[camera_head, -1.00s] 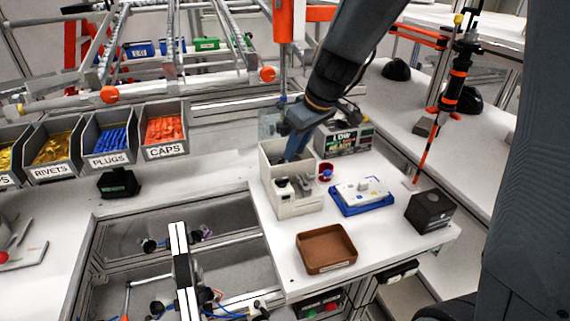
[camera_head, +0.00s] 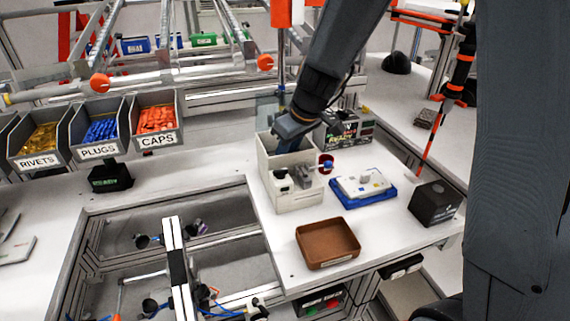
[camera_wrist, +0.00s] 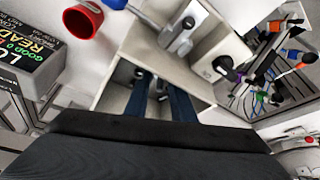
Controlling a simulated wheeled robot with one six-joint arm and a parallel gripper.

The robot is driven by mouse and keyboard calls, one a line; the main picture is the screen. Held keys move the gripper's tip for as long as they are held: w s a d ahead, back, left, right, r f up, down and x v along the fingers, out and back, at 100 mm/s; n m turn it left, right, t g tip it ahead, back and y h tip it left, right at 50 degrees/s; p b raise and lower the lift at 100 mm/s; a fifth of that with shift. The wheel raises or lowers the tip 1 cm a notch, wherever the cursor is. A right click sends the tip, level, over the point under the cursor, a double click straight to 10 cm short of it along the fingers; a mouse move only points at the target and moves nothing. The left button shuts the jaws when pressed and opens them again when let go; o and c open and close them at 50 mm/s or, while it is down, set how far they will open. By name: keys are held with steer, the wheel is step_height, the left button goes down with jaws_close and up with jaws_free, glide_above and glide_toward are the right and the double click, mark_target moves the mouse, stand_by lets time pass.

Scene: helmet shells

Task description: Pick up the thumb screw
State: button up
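My gripper (camera_head: 290,146) reaches down into the open rear part of a beige box (camera_head: 298,200) on the white bench. In the wrist view its two dark blue fingers (camera_wrist: 160,98) point into the compartment of the box (camera_wrist: 118,80), with a gap between them. Small dark pieces (camera_wrist: 165,97) show at the bottom, near and between the fingertips. They are too small to tell which one is the thumb screw. Nothing is clearly held. The box walls hide the fingertips in the head view.
A grey clamp (camera_head: 307,177) and a black knob sit on the box front. Nearby are a red cup (camera_wrist: 83,19), a display unit (camera_head: 345,130), a blue tray (camera_head: 372,203), a black cube (camera_head: 433,203) and an empty brown tray (camera_head: 327,243). Parts bins (camera_head: 100,130) stand left.

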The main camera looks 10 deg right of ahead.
steer(key=shift+c, duration=0.4)
jaws_close()
steer(key=shift+r, duration=0.15)
